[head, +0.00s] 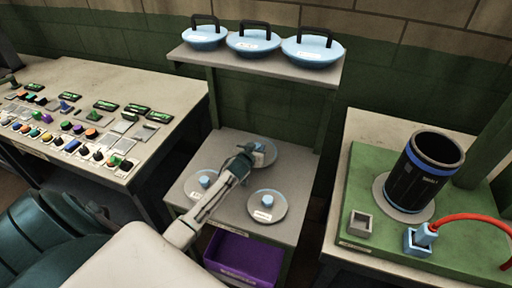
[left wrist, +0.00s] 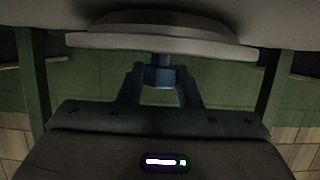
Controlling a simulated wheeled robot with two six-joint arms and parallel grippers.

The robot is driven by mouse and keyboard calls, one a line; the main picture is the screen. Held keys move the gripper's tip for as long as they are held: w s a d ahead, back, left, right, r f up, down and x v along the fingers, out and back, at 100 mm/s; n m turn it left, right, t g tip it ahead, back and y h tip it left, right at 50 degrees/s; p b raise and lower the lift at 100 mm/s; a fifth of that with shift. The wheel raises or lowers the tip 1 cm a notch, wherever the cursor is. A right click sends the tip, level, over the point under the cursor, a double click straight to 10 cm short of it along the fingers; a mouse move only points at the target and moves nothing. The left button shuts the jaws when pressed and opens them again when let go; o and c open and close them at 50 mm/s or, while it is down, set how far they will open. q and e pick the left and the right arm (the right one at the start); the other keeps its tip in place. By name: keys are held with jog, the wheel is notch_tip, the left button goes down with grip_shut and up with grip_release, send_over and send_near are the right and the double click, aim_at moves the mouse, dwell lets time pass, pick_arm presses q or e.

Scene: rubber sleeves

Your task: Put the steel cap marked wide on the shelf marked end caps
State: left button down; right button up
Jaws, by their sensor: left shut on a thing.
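My left gripper (head: 243,158) reaches over the middle shelf (head: 232,228) of a green rack. It is shut on the blue knob of the far steel cap (head: 268,154), partly hidden behind it. The left wrist view shows both fingers (left wrist: 160,88) around the knob (left wrist: 160,74), with the cap's grey disc (left wrist: 160,44) beyond. A gap between cap and shelf is hard to judge. Two more steel caps with blue knobs lie flat on this shelf, one at left (head: 197,190) and one in front (head: 267,208). Their labels are too small to read. My right gripper is out of view.
Several blue lids with black handles, one at the middle (head: 253,44), stand on the rack's top shelf (head: 200,62). A purple bin (head: 228,262) sits below. A button panel table (head: 165,85) is at left. A black cylinder (head: 425,175) and red hose (head: 470,217) are at right.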

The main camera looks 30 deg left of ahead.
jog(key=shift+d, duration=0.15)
pick_arm(q)
jog(key=c, duration=1.1)
grip_release()
jog(key=shift+f, duration=0.1)
jog(key=shift+o, duration=0.3)
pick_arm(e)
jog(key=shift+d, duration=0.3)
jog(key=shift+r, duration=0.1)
pick_arm(q)
jog(key=shift+s+d+r, duration=0.15)
jog(key=shift+s+r, duration=0.05)
jog(key=shift+s, duration=0.35)
jog(key=b+v, duration=0.2)
jog(key=v, duration=0.7)
jog(key=shift+s+r, duration=0.15)
jog(key=shift+s, duration=0.15)
jog(key=shift+s+d+r, duration=0.2)
jog(key=shift+s+r, duration=0.05)
jog(key=shift+s, duration=0.25)
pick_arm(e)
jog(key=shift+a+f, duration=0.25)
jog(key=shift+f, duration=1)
